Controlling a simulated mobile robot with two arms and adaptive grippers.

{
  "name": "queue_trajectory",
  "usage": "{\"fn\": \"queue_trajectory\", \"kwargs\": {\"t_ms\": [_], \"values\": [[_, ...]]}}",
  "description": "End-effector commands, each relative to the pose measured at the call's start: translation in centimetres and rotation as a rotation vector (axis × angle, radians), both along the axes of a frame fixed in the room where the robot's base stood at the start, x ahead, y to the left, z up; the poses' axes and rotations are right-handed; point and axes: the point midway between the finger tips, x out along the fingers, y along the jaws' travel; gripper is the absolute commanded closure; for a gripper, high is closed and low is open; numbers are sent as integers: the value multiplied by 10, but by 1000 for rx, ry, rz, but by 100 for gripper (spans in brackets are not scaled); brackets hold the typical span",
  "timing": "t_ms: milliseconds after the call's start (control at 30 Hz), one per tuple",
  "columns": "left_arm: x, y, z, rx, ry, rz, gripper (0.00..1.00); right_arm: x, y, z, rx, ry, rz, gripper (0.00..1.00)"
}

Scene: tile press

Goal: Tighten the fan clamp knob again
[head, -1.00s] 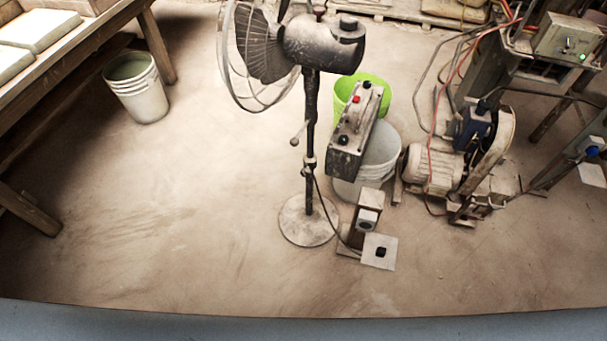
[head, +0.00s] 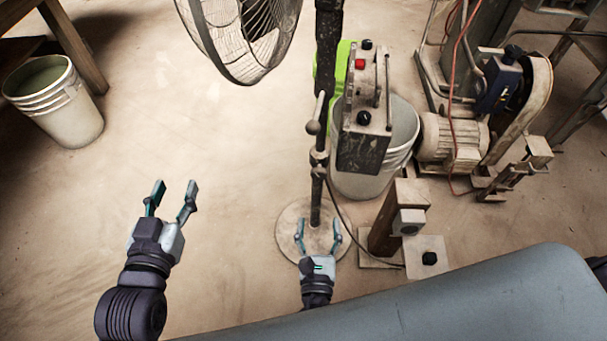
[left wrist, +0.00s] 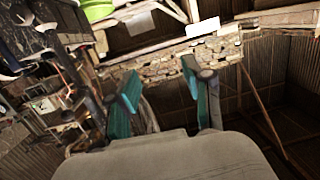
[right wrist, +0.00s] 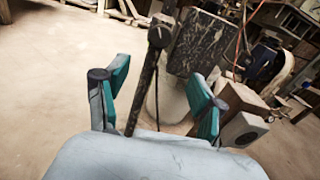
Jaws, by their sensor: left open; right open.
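The fan's dark pole (head: 317,195) rises from a round base (head: 285,240). A clamp collar (head: 318,158) sits on the pole, with a rod ending in a rounded knob (head: 313,127) just above it. In the right wrist view the pole (right wrist: 143,95) runs up between the fingers to a dark clamp piece (right wrist: 160,35); its knob is hard to make out. My right gripper (head: 318,228) is open and empty, below the collar in the picture, its fingers either side of the pole's line. Contact cannot be told. My left gripper (head: 175,192) is open over bare floor, left of the fan.
A post with a socket (head: 408,222) and a motor (head: 450,140) are further right. The fan cage (head: 235,40) overhangs upper left.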

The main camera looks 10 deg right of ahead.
Motion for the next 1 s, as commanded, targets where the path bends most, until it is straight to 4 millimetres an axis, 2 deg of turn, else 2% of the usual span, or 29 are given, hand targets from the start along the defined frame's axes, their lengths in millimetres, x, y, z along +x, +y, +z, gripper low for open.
{"fn": "queue_trajectory", "kwargs": {"t_ms": [133,233,467,700,833,1000], "values": [[-2,-1,11,-9,-40,-2,49,5,0,7,-30,-28,1,32],[0,-2,19,-21,-83,-5,49,18,-3,7,-29,-27,1,32],[2,-7,50,-68,-268,-15,49,65,-16,6,-27,-28,1,32],[-4,-11,84,-121,-466,-27,49,109,-29,6,-25,-25,1,32],[-8,-12,97,-143,-542,-31,49,123,-33,6,-25,-23,2,32],[-11,-12,105,-155,-585,-33,49,132,-36,7,-24,-22,1,32]]}}
